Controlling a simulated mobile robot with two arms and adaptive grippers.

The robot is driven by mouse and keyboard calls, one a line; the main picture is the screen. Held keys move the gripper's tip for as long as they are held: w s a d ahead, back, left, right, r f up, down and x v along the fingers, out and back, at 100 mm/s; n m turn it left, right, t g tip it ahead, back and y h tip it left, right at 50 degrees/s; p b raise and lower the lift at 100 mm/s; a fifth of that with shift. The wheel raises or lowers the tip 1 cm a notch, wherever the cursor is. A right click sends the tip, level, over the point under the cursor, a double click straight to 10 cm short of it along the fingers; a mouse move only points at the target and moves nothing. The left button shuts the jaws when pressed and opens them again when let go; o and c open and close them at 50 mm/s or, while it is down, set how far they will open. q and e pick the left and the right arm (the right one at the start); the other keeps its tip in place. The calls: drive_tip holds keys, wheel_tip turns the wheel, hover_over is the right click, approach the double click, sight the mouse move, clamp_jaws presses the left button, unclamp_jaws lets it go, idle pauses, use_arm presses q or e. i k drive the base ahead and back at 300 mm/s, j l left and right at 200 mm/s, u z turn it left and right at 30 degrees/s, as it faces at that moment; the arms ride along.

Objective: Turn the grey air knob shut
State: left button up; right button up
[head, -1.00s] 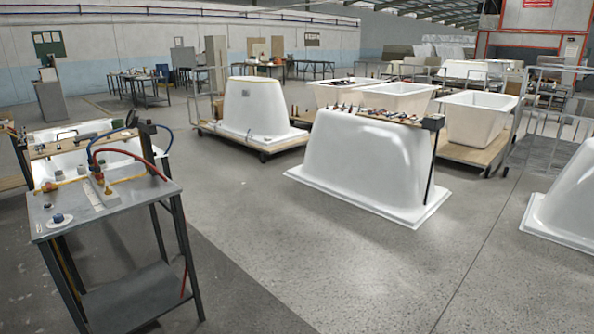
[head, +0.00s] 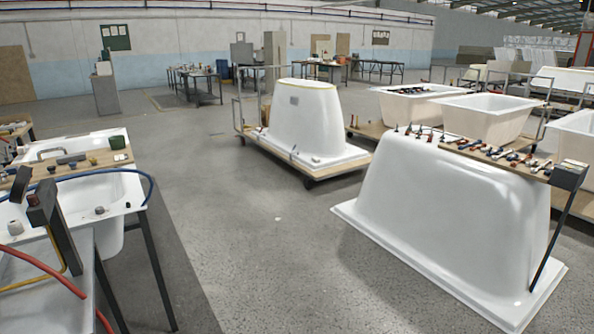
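I cannot pick out the grey air knob for certain. A red hose (head: 42,266) and a yellow hose (head: 72,262) run at the lower left, beside a dark upright post (head: 62,242). A blue hose (head: 146,178) arcs just behind the post. A small pale grey cylinder (head: 15,228) shows near the left edge; I cannot tell whether it is the knob. Much of the hose table is cut off by the frame's left and bottom edges. Neither of my grippers is in view.
A white tub (head: 80,205) with a wooden board (head: 92,160) across it stands behind the hoses. A large upturned tub (head: 440,225) with tools on top stands at right. Another upturned tub (head: 305,118) sits on a cart. The grey floor (head: 255,255) between is clear.

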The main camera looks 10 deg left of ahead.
sight(99, 210)
drive_tip(key=i+u, duration=0.25)
drive_tip(key=i, duration=0.2)
drive_tip(key=i+l+u, duration=0.25)
drive_tip(key=i, duration=0.2)
drive_tip(key=i+l+u, duration=0.1)
drive_tip(key=i+u, duration=0.15)
drive_tip(key=i, duration=0.2)
drive_tip(key=i+u, duration=0.25)
drive_tip(key=u, duration=0.2)
drive_tip(key=i+l+u, duration=0.15)
drive_tip(key=u, duration=0.3)
drive_tip(key=i+l+u, duration=0.2)
drive_tip(key=u, duration=0.3)
drive_tip(key=i+l+u, duration=0.25)
drive_tip(key=u, duration=0.2)
drive_tip(key=i+l+u, duration=0.15)
drive_tip(key=l+u, duration=0.3)
drive_tip(key=j, duration=0.1)
